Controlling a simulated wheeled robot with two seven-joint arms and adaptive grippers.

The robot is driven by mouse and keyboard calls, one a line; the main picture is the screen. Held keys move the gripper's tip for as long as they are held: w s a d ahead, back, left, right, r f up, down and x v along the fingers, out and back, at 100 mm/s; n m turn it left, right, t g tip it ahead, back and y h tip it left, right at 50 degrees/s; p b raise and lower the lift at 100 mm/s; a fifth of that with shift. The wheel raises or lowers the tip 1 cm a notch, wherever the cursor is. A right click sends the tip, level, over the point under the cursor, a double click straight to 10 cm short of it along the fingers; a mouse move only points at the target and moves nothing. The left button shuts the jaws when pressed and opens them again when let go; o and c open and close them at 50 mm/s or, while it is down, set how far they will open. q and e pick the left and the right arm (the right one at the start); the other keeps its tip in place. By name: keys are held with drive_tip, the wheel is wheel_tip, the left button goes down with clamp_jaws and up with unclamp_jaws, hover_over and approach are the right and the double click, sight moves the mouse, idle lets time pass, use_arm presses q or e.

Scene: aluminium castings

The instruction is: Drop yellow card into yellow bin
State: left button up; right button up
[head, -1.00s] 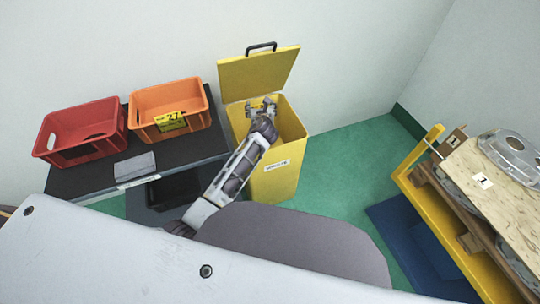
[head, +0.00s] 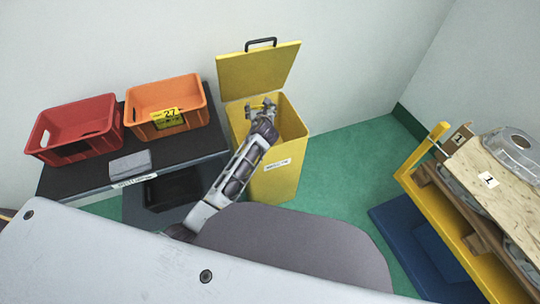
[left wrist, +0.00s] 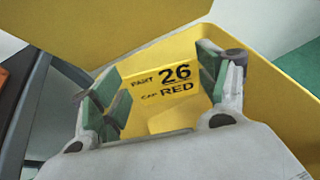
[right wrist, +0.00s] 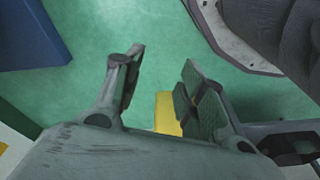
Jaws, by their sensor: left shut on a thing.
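The yellow bin (head: 272,182) stands on the green floor with its yellow lid (head: 258,72) raised against the wall. My left gripper (head: 262,108) is at the bin's open mouth. In the left wrist view my left gripper (left wrist: 165,88) is shut on the yellow card (left wrist: 163,86), which reads "PART 26 CAP RED". The bin's yellow walls surround the card there. The card is hidden in the head view. My right gripper (right wrist: 157,82) shows only in the right wrist view, with its fingers apart over green floor.
A red crate (head: 75,129) and an orange crate (head: 167,106) with a yellow "27" card (head: 168,117) stand on a dark table (head: 90,176) left of the bin. A grey block (head: 130,164) lies in front. A yellow-railed trolley (head: 436,220) with castings is at the right.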

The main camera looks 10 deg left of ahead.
use_arm(q)
drive_tip(key=shift+f+b, duration=1.6)
drive_tip(key=shift+b, duration=0.65)
use_arm(e)
wheel_tip(320, 180, up, 8)
drive_tip(key=w+a, duration=0.1)
drive_tip(key=shift+a+r+t+y, duration=0.15)
drive_tip(key=shift+a+t+y, duration=0.15)
drive_tip(key=shift+a+t, duration=0.1)
use_arm(q)
drive_tip(key=o, duration=0.9)
drive_tip(key=shift+c, duration=0.2)
drive_tip(key=shift+s, duration=0.1)
drive_tip(key=v, duration=0.7)
drive_tip(key=shift+s+d, duration=0.15)
drive_tip(key=shift+s, duration=0.1)
use_arm(e)
drive_tip(key=shift+s+d, duration=0.1)
drive_tip(key=shift+s, duration=0.05)
